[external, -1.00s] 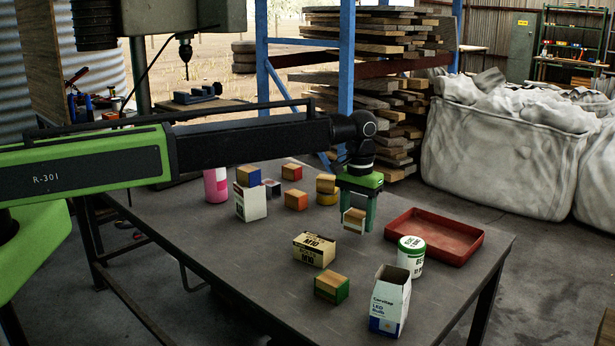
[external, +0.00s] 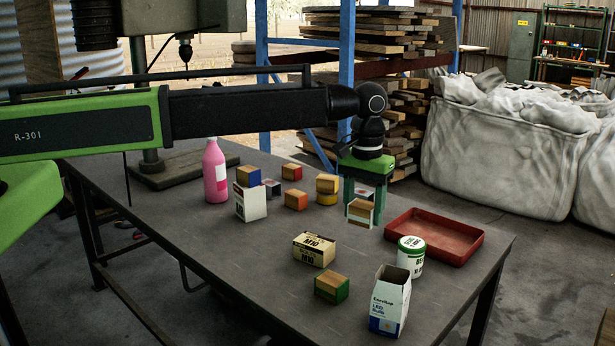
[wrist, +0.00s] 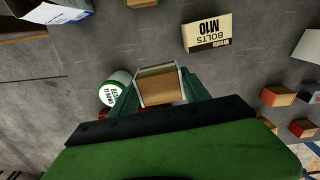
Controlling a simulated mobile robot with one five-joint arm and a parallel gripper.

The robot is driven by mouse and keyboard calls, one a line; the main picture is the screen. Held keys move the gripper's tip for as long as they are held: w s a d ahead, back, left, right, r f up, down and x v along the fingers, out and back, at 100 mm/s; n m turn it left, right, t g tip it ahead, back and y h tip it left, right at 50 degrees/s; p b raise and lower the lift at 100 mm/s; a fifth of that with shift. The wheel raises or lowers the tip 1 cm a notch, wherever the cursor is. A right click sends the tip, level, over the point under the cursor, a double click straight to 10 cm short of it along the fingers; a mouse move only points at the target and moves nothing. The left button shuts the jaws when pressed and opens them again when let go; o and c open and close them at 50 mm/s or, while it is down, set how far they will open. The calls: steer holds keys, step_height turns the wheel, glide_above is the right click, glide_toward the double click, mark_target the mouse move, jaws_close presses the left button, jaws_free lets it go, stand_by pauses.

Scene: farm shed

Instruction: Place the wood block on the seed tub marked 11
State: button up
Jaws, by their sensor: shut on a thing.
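My gripper (external: 364,197) is shut on a wood block (external: 360,213) with a wood-coloured top and pale sides. It holds the block above the table, left of the seed tub. In the wrist view the block (wrist: 158,86) sits between the green fingers. The seed tub (external: 411,260) is a white round tub with a green-edged lid, standing upright on the table with nothing on its lid. In the wrist view the tub (wrist: 114,86) is just left of the block, apart from it as far as I can tell, and its label seems to show 11.
A red tray (external: 430,247) lies behind the tub. A white bulb box (external: 388,303) stands in front of it. A bolts box (external: 314,250) and a green-sided block (external: 331,288) lie to the left. Several coloured blocks, a white box (external: 251,204) and a pink bottle (external: 215,172) stand farther left.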

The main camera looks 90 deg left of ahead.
steer(key=w+d+r+m+p, duration=0.1)
steer(key=w+d+r+p, duration=0.25)
steer(key=d, duration=0.35)
steer(key=w+d+r+m+p, duration=0.1)
steer(key=w+d+r+p, duration=0.3)
steer(key=d, duration=0.4)
steer(key=b, duration=0.7)
glide_above(413, 242)
steer(key=f, duration=0.6)
steer(key=shift+d+f, duration=0.2)
steer(key=shift+f, duration=0.1)
steer(key=shift+a, duration=0.2)
step_height(413, 242, down, 4)
steer(key=b, duration=0.4)
steer(key=shift+f, duration=0.15)
steer(key=shift+r, duration=0.25)
steer(key=shift+f, duration=0.2)
steer(key=o, duration=1.4)
